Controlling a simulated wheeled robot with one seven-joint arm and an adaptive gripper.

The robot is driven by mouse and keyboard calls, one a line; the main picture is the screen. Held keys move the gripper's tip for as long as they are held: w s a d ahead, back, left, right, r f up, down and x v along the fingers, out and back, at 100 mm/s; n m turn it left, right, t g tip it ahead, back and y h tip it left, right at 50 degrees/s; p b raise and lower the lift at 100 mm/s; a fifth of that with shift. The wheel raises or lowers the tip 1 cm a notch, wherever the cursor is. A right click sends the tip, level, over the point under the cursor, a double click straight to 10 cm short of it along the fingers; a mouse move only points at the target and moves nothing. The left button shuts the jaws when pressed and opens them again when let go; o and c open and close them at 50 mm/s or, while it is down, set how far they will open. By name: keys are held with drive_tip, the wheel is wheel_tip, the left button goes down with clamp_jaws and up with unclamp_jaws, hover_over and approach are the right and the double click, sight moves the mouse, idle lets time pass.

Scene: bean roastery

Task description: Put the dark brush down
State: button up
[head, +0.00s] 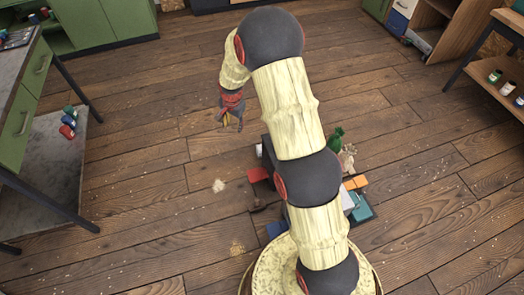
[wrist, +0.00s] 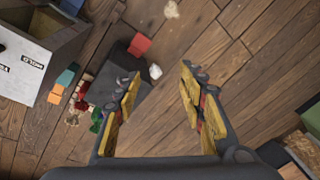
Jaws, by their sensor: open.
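My gripper (head: 230,118) hangs above the floor, left of my arm in the head view. In the wrist view my gripper (wrist: 160,76) has its yellow-padded fingers spread wide, with only floor and a small white lump (wrist: 155,71) seen between them. Nothing is held. I cannot make out the dark brush for certain. A small dark brown thing (head: 258,205) lies on the floor left of my arm in the head view; it is too small to tell whether it is the brush. My arm hides part of the floor there.
A dark slab (wrist: 122,62) with a red piece (wrist: 140,45) lies near the left finger in the wrist view. A green bottle (head: 336,137) and orange blocks (head: 355,182) are beside my arm. A workbench (head: 32,90) stands left. Floor left of centre is mostly clear.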

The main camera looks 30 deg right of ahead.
drive_tip(key=s+a+r+n+t, duration=0.1)
drive_tip(key=s+a+r+n, duration=0.1)
drive_tip(key=s+r, duration=0.5)
drive_tip(key=s+a+r+n, duration=0.1)
drive_tip(key=s+r+n, duration=0.15)
drive_tip(key=r, duration=0.75)
drive_tip(key=s+a+r+n+t, duration=0.1)
drive_tip(key=s+a+r, duration=0.1)
drive_tip(key=s+r, duration=0.5)
drive_tip(key=s+a+r+n, duration=0.1)
drive_tip(key=s+r+n, duration=0.1)
drive_tip(key=s, duration=0.5)
drive_tip(key=s+a+r+n+t, duration=0.1)
drive_tip(key=s+r+n, duration=0.1)
drive_tip(key=s+r, duration=0.2)
drive_tip(key=s+a+r+n, duration=0.1)
drive_tip(key=s+r+n, duration=0.1)
drive_tip(key=s, duration=0.8)
drive_tip(key=shift+r, duration=0.45)
drive_tip(key=shift+s+r+n, duration=0.1)
drive_tip(key=shift+r+n, duration=0.05)
drive_tip(key=shift+n, duration=0.1)
